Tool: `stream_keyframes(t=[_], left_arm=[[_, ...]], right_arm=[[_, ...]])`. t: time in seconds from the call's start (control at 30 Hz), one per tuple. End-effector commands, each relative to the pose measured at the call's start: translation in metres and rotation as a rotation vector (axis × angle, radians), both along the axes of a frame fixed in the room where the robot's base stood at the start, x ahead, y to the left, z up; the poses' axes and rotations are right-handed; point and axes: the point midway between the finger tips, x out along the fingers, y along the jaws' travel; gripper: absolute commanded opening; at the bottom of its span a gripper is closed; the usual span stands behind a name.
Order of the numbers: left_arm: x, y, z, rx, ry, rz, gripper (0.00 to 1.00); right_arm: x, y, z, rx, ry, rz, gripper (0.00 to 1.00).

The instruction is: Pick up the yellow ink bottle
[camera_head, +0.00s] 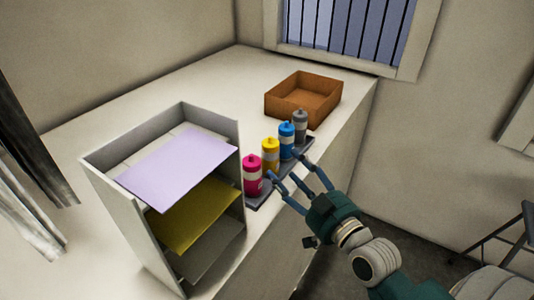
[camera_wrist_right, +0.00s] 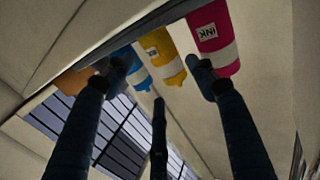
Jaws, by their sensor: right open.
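The yellow ink bottle (camera_head: 270,157) stands upright on a dark narrow tray (camera_head: 262,197), between the magenta bottle (camera_head: 252,177) and the blue bottle (camera_head: 286,143). My right gripper (camera_head: 284,166) is open and empty at the near side of the row, its fingers pointing at the yellow bottle. In the right wrist view, which shows things upside down, the yellow bottle (camera_wrist_right: 163,54) lies ahead between the spread outer fingers of the gripper (camera_wrist_right: 158,82). Whether any finger touches a bottle cannot be told. My left gripper is not in view.
A grey bottle (camera_head: 300,127) stands at the far end of the row. A brown open box (camera_head: 291,107) is behind it. A grey shelf unit (camera_head: 117,208) with lilac and yellow sheets stands left. The table's right edge runs close beside the tray.

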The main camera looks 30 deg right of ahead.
Motion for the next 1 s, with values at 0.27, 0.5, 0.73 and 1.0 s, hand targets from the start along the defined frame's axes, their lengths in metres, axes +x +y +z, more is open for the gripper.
stream_keyframes(t=[0.27, 0.5, 0.73, 1.0], left_arm=[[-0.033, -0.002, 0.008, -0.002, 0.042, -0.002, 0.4], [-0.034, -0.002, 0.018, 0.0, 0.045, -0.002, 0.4], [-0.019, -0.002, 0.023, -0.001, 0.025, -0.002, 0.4], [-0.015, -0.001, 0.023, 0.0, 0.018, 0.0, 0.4]], right_arm=[[0.031, 0.002, 0.001, 0.001, -0.001, -0.001, 0.56], [0.063, 0.004, 0.003, 0.002, -0.001, 0.0, 0.56], [0.083, 0.006, 0.0, 0.001, 0.001, 0.001, 0.56], [0.083, 0.006, -0.001, 0.001, 0.001, 0.001, 0.44]])
